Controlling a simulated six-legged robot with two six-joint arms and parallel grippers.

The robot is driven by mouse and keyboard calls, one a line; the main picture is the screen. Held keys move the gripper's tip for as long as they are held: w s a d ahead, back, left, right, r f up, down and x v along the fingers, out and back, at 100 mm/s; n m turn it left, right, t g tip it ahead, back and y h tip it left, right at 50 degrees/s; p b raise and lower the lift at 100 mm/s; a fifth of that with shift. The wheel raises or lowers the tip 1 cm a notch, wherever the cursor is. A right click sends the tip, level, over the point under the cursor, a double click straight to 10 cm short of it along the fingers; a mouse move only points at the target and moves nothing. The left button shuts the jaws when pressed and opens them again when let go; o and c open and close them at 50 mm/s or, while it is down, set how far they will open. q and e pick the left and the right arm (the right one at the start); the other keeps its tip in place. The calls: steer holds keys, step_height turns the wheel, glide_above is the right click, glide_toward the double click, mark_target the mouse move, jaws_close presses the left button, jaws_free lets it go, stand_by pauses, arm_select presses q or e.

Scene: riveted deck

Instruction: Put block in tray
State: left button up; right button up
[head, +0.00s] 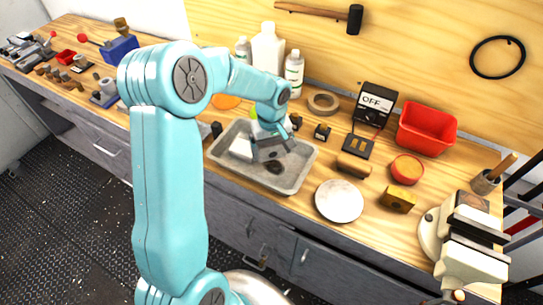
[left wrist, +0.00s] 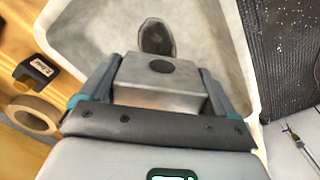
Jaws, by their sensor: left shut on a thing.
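The tray (head: 297,182) is a shallow grey metal pan on the wooden bench, in the middle of the head view. Its pale inside also shows in the left wrist view (left wrist: 85,38). My left gripper (head: 272,150) is over the tray, pointing down. In the left wrist view its two fingers (left wrist: 160,88) are shut on the sides of a silver metal block (left wrist: 150,98) with a dark round spot. The block is over the tray's inside; I cannot tell whether it touches the floor. My right gripper is not in view.
A dark oval thing (left wrist: 156,37) lies in the tray by the block. A white disc (head: 339,201), a tape roll (head: 323,103) and a red bin (head: 427,129) stand to the right. White bottles (head: 268,50) stand behind. A pale vise (head: 465,250) is at the bench's right end.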

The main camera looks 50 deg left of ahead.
mark_target(272, 158)
arm_select(q)
step_height(272, 158, down, 4)
steer(key=shift+w+f, duration=0.1)
steer(key=shift+d, duration=0.1)
steer(key=shift+f, duration=0.1)
steer(key=o, duration=1.2)
steer(key=shift+o, duration=0.2)
step_height(272, 158, up, 12)
steer(key=shift+r, duration=0.25)
